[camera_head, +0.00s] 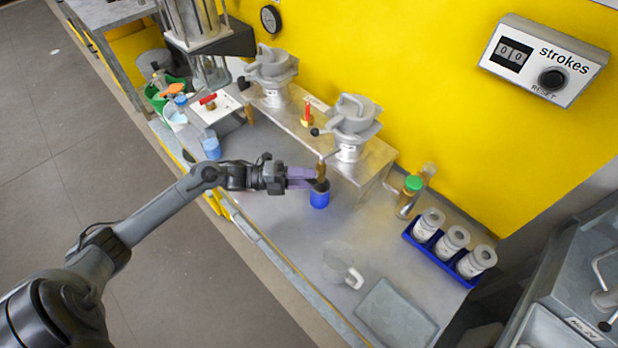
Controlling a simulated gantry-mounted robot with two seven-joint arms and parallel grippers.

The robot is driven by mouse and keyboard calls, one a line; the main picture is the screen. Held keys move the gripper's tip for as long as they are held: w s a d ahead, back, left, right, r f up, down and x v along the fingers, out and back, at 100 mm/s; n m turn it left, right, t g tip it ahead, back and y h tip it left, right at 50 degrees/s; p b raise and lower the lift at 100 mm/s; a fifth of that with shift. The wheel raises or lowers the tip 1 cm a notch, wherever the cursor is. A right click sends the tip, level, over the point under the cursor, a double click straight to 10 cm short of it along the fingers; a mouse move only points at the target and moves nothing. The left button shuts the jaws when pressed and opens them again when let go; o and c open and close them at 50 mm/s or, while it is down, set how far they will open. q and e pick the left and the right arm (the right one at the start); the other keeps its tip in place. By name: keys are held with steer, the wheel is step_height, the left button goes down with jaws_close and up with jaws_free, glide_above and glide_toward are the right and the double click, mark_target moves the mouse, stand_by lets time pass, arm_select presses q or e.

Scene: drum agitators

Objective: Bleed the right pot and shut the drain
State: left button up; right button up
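The right pot (352,118), a grey lidded vessel with a black-knobbed handle, stands on a metal stand (372,172). A brownish drain fitting (321,169) hangs at the stand's front edge. A blue cup (319,198) with a dark top is just below it. My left gripper (312,178) reaches in from the left. Its purple fingers are at the drain fitting, just above and left of the cup. I cannot tell whether they touch the fitting or are closed on it. My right gripper is not in view.
A similar left pot (270,68) and a red-topped yellow piece (307,114) are on the stand. A clear mug (340,264), grey pad (396,315), blue rack (437,253) of white canisters and green-capped bottle (411,190) are rightward. The strokes counter (541,62) reads 00.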

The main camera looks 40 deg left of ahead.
arm_select(q)
steer(key=shift+w+d, duration=0.4)
steer(key=shift+d, duration=0.05)
steer(key=shift+c, duration=0.3)
jaws_close()
